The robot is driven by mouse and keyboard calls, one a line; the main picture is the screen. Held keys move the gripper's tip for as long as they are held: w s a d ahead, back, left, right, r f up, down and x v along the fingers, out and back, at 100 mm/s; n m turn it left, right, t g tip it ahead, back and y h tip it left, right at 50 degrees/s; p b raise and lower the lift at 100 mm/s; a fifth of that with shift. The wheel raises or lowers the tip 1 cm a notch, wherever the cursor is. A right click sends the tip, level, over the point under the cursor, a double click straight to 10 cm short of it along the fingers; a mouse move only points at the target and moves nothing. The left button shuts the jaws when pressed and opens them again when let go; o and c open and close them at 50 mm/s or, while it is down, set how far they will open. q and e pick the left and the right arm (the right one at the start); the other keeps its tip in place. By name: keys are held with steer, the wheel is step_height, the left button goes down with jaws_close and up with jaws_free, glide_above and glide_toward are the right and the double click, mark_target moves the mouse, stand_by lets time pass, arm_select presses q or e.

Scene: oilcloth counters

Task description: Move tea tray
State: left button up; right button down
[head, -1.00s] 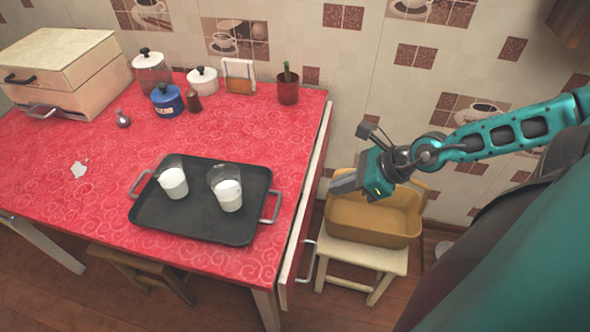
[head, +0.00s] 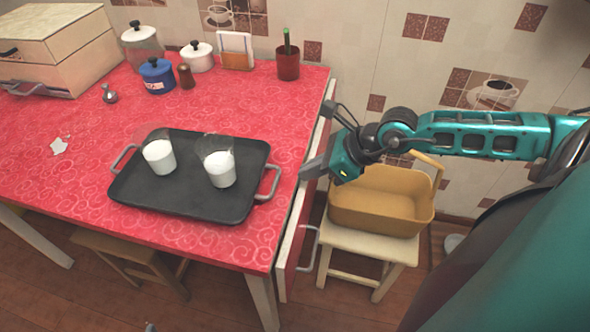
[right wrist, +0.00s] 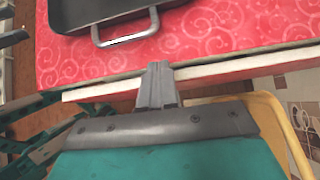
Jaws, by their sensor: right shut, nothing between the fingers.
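The dark tea tray (head: 215,205) lies flat on the red counter (head: 60,190), with a metal handle at each end. Two clear glasses of white liquid, a left one (head: 159,158) and a right one (head: 221,170), stand upright on it. My right gripper (head: 308,172) is shut and empty at the counter's right edge, apart from the tray's right handle (head: 270,183). In the right wrist view its fingers (right wrist: 157,72) point at the counter edge, with the tray handle (right wrist: 125,38) beyond them. My left gripper is not clearly seen.
A tan basket (head: 380,208) sits on a white stool (head: 365,245) right of the counter, below my right arm. The counter around the tray is clear.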

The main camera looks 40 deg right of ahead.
steer(key=shift+w+a+r, duration=0.1)
steer(key=shift+w+a, duration=0.45)
steer(key=shift+w, duration=0.15)
arm_select(q)
steer(key=shift+w+r, duration=0.1)
steer(key=shift+w, duration=0.05)
arm_select(e)
steer(key=shift+w+a, duration=0.55)
steer(key=shift+w, duration=0.05)
arm_select(q)
steer(key=shift+b, duration=0.3)
